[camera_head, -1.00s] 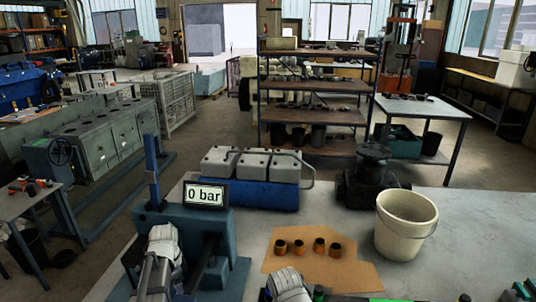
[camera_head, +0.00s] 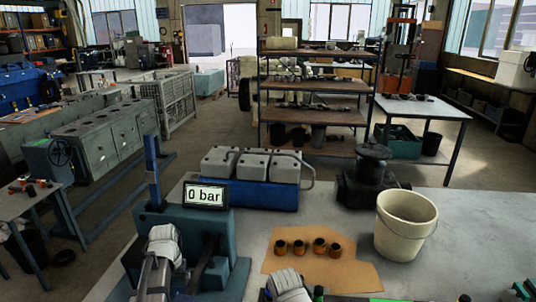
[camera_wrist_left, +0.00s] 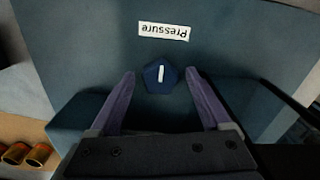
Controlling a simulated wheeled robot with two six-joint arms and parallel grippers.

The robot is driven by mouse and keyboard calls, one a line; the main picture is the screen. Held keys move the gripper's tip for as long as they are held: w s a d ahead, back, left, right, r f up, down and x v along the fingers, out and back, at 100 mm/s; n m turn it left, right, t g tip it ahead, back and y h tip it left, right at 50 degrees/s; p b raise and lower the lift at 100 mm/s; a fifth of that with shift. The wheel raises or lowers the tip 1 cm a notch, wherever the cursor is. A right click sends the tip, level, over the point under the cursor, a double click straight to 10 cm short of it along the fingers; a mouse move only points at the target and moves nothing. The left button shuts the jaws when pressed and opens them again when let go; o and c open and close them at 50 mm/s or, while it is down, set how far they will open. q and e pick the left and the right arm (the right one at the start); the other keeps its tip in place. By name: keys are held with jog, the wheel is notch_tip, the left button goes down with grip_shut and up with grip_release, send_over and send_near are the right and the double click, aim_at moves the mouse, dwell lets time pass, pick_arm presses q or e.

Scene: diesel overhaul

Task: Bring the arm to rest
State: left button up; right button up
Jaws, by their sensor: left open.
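My left gripper (camera_wrist_left: 160,72) is open in the left wrist view. Its two purple-grey fingers stand apart on either side of a dark blue knob (camera_wrist_left: 153,84) with a white line on it. Nothing is held, and whether a finger touches the knob cannot be told. A white label reading "Pressure" (camera_wrist_left: 164,31) sits by the knob on the blue-green panel (camera_wrist_left: 85,35). In the head view, my left arm (camera_head: 163,246) reaches to the blue-green test stand (camera_head: 205,222). Part of my right arm (camera_head: 287,284) shows at the bottom edge; its gripper is out of view.
The stand's display (camera_head: 205,196) reads "0 bar". The bench's right side is mostly clear.

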pick_arm(q)
jog(key=shift+n, duration=1.6)
